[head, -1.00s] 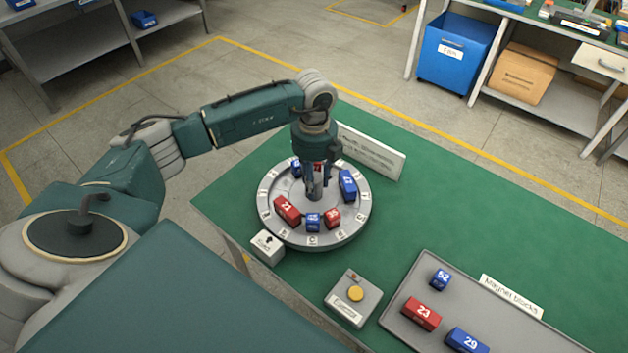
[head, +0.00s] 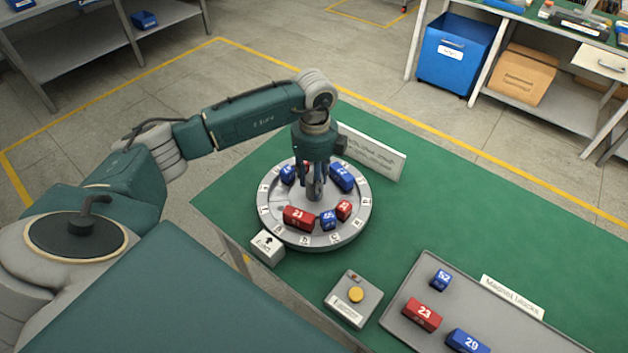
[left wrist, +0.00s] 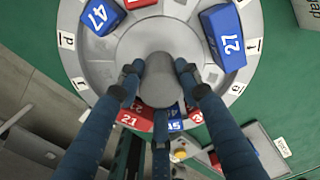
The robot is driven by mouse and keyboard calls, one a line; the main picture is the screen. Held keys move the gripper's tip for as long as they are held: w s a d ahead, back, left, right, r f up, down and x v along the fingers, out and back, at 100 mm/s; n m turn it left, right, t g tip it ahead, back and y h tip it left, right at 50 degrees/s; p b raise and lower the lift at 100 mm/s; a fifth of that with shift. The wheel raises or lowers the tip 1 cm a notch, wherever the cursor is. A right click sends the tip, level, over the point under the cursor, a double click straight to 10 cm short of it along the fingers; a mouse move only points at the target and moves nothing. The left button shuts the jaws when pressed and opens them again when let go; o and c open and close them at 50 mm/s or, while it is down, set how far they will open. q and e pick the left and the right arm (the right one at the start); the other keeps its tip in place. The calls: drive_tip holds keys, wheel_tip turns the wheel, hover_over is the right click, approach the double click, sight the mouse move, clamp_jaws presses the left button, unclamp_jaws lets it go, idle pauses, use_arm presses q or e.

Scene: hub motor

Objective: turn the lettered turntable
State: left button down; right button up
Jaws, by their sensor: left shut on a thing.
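The round grey turntable (head: 264,222) stands on the green table, with letter labels around its rim and several red and blue numbered blocks on it. A red block (head: 299,217) and a small blue block (head: 328,220) sit on its near side, and a larger blue block (head: 342,177) on its far right. My left gripper (head: 315,188) points down over the middle, shut on the grey central post (left wrist: 158,80). In the left wrist view my fingers (left wrist: 158,88) stand on both sides of this post. My right gripper is not in view.
A white block with an arrow (head: 267,247) stands at the turntable's near left edge. A box with a yellow button (head: 356,295) stands nearer. A grey tray (head: 400,322) with several blocks lies right. A white sign (head: 375,155) stands behind.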

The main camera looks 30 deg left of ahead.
use_arm(q)
drive_tip(key=shift+d, duration=0.2)
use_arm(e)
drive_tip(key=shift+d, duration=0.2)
use_arm(q)
drive_tip(key=c, duration=1.2)
unclamp_jaws()
drive_tip(key=shift+r, duration=0.1)
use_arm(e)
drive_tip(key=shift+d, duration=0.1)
use_arm(q)
wheel_tip(320, 180, up, 12)
drive_tip(key=shift+s, duration=0.1)
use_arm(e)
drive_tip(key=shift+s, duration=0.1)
